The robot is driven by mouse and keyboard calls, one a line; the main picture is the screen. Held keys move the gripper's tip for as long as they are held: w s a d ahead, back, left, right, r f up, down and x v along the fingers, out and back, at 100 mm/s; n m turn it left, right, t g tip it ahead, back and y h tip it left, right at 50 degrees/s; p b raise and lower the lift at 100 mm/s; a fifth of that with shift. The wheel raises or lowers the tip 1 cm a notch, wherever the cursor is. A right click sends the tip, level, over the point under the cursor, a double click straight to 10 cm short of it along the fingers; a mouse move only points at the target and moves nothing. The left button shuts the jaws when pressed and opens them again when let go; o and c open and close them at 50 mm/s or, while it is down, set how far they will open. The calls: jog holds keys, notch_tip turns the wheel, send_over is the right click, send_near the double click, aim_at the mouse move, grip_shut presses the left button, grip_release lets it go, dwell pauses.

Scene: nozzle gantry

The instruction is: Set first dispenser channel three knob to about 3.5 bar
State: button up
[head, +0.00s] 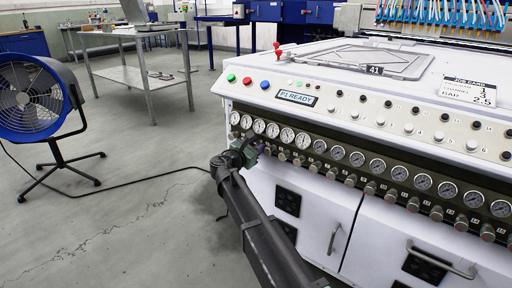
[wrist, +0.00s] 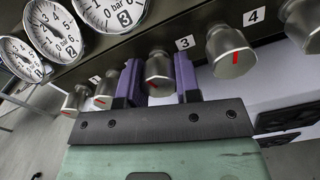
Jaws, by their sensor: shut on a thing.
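My gripper (wrist: 154,85) has its two purple fingers either side of a metal knob (wrist: 159,68) and is shut on it. The knob's red mark points down and left. A "3" label (wrist: 185,42) is just right of this knob, and the gauge marked 3 (wrist: 112,10) is up and left of it. The gauge's top is cut off, and I cannot read its needle surely. In the head view my gripper (head: 247,150) is at the left part of the knob row, hiding the held knob.
Neighbouring knobs stand close on the right (wrist: 230,52) and left (wrist: 105,92). The job card (head: 468,91) on the panel top seems to read 2.5 bar. A display (head: 296,98) reads P1 READY. A blue fan (head: 30,100) stands left, with open floor between.

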jog(key=shift+m, duration=0.3)
jog(key=m, duration=0.9)
jog(key=shift+a+r, duration=0.1)
dwell(0.4)
jog(key=o, duration=0.6)
jog(key=shift+o, duration=0.2)
jog(key=shift+s+a, duration=0.1)
jog(key=v, duration=1)
jog(key=shift+s+a, duration=0.2)
